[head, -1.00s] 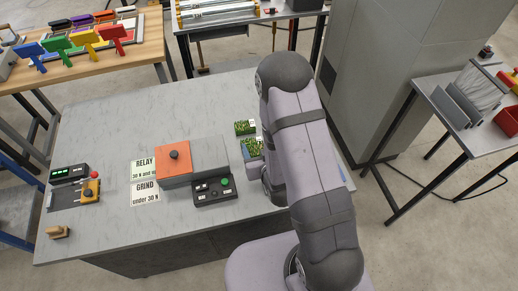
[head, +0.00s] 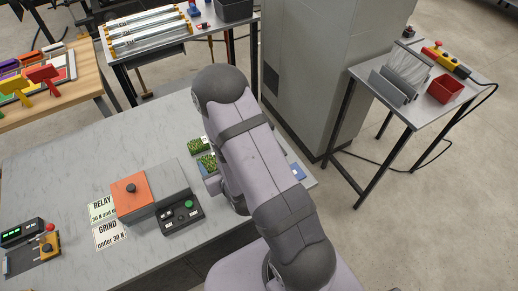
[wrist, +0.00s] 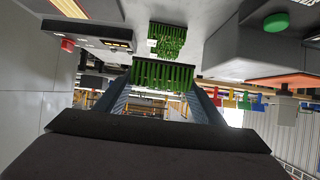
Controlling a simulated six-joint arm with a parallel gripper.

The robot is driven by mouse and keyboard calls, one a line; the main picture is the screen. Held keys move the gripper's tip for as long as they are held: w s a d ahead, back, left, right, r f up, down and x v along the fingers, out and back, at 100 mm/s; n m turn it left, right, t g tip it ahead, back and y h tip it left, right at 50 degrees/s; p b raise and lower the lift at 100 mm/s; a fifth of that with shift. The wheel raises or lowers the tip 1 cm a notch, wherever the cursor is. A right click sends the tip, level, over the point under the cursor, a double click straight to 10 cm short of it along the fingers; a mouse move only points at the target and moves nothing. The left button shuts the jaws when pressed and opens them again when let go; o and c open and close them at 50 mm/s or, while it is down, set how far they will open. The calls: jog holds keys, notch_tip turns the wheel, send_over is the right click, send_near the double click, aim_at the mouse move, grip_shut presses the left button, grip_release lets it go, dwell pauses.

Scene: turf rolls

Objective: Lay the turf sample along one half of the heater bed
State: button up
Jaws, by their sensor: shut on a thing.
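My gripper (wrist: 163,92) is shut on a green turf piece (wrist: 166,74), which spans the gap between its fingers in the wrist view. In the head view my arm hides the gripper; this turf piece (head: 207,163) shows just left of the arm. A second turf piece (head: 199,146) with a white tag lies just beyond it; it also shows in the wrist view (wrist: 167,40). Left of them stands a low block, seemingly the heater bed, with a bare grey half (head: 170,181) and an orange half (head: 128,200) bearing a black knob.
A dark control box (head: 181,215) with a green button sits in front of the block. RELAY (head: 102,209) and GRIND (head: 110,233) signs lie to its left. A grey cabinet (head: 308,70) stands behind the bench. The bench's back left (head: 110,150) is clear.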

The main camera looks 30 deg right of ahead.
aim_at(205, 162)
jog(key=shift+w+a+r+n+y, duration=0.35)
jog(key=shift+w+a+n+y, duration=0.25)
jog(key=shift+w, duration=0.05)
jog(key=shift+w+a+r+n+y, duration=0.35)
jog(key=shift+a+r+n+y, duration=0.2)
jog(key=shift+n+y, duration=0.3)
jog(key=shift+a+r+n+y, duration=0.2)
jog(key=shift+r+n+y, duration=0.05)
jog(key=shift+n+y, duration=0.2)
jog(key=shift+s+a+r+n+g+y, duration=0.15)
jog(key=shift+r+n+g+y, duration=0.1)
jog(key=shift+n+g+y, duration=0.15)
jog(key=shift+s+d+r+n+g+y, duration=0.1)
jog(key=shift+s+r+n+g+y, duration=0.15)
jog(key=shift+n+y, duration=0.25)
jog(key=shift+s+r+n+g+y, duration=0.1)
jog(key=shift+s+n+g+y, duration=0.1)
jog(key=shift+n+g+y, duration=0.15)
jog(key=s+d+n+g+y, duration=0.3)
jog(key=s+n, duration=0.1)
jog(key=s, duration=0.2)
jog(key=shift+s+d+n+y, duration=0.3)
jog(key=shift+s+n+y, duration=0.05)
jog(key=shift+s, duration=0.05)
